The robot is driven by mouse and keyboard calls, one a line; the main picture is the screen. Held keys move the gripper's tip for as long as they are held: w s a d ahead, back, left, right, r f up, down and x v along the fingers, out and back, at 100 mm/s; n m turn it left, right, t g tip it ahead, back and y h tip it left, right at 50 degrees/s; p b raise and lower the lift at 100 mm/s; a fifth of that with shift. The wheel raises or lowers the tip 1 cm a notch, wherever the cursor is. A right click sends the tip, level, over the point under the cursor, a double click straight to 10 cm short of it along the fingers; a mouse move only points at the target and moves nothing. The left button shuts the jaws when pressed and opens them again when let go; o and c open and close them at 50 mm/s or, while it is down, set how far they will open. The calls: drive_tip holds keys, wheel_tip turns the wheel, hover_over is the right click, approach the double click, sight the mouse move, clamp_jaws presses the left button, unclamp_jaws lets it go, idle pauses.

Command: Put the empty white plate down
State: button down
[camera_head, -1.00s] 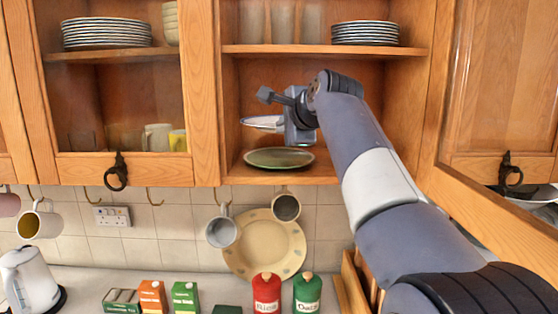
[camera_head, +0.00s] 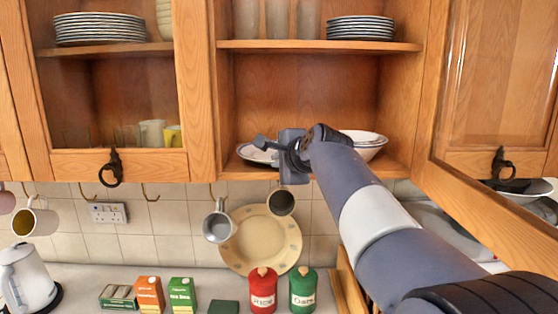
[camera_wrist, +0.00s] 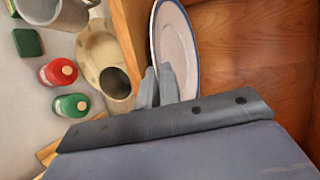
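The white plate (camera_head: 254,154) with a thin blue rim is low in the open middle cabinet, just above or on the lower shelf (camera_head: 232,174). I cannot tell whether it touches anything beneath. My gripper (camera_head: 276,150) is at the plate's right side in the head view, partly covering it. In the wrist view the plate (camera_wrist: 178,45) shows beyond the fingers, and my gripper (camera_wrist: 159,88) is shut on its near rim. The plate's face looks empty. The green plate seen earlier on this shelf is hidden now.
A white bowl (camera_head: 367,143) stands right of my wrist on the lower shelf. Striped plates (camera_head: 360,27) and glasses fill the shelf above. The cabinet door (camera_head: 497,100) is open at right. Mugs (camera_head: 220,224) hang below. Red (camera_head: 263,292) and green (camera_head: 303,290) canisters stand on the counter.

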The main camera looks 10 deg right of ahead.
drive_tip(key=shift+f, duration=0.15)
drive_tip(key=c, duration=1.6)
unclamp_jaws()
drive_tip(key=b+v, duration=0.3)
drive_tip(key=v, duration=0.9)
drive_tip(key=shift+r, duration=0.2)
